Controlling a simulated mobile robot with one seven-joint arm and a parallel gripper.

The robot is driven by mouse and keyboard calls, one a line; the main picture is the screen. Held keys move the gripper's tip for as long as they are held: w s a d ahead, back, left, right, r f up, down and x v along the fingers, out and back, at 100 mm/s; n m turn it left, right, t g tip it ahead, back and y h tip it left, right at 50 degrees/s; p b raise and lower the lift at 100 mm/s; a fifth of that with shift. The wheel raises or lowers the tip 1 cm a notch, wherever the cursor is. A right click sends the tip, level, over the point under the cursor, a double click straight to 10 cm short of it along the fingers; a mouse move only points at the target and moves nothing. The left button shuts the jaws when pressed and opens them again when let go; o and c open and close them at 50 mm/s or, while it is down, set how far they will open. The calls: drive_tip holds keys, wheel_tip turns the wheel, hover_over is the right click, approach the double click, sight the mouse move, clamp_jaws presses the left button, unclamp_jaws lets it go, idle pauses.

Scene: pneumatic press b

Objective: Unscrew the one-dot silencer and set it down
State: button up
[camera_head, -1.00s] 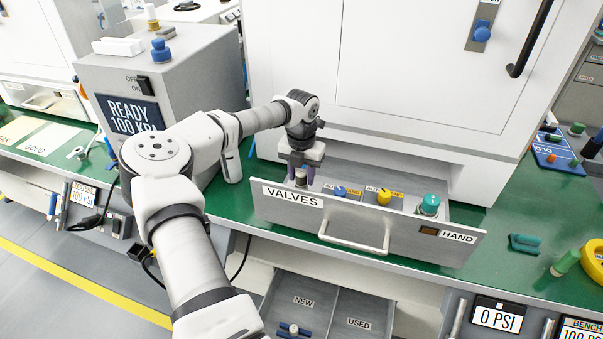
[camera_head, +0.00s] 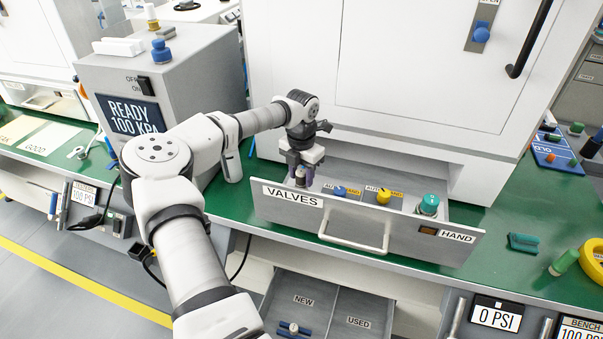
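My gripper (camera_head: 301,176) points down into the left end of the open VALVES drawer (camera_head: 352,238). Its fingers stand around a small dark and pale fitting (camera_head: 300,180), which may be the silencer. The fingers hide most of it, and no dot mark can be made out. I cannot tell whether the fingers press on it or only stand beside it. To its right in the drawer are a blue knob (camera_head: 340,191), a yellow knob (camera_head: 384,196) and a teal knob (camera_head: 428,205).
Below, an open drawer has NEW (camera_head: 303,300) and USED (camera_head: 357,322) compartments, with a blue-and-white part (camera_head: 294,328) under NEW. The white cabinet (camera_head: 430,75) rises behind the VALVES drawer. Green bench top (camera_head: 500,220) is free at right, around a teal block (camera_head: 523,242).

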drive_tip(key=shift+m, duration=0.9)
drive_tip(key=shift+m, duration=0.9)
drive_tip(key=shift+m+p, duration=0.3)
drive_tip(key=shift+m, duration=0.5)
drive_tip(key=shift+c, duration=0.5)
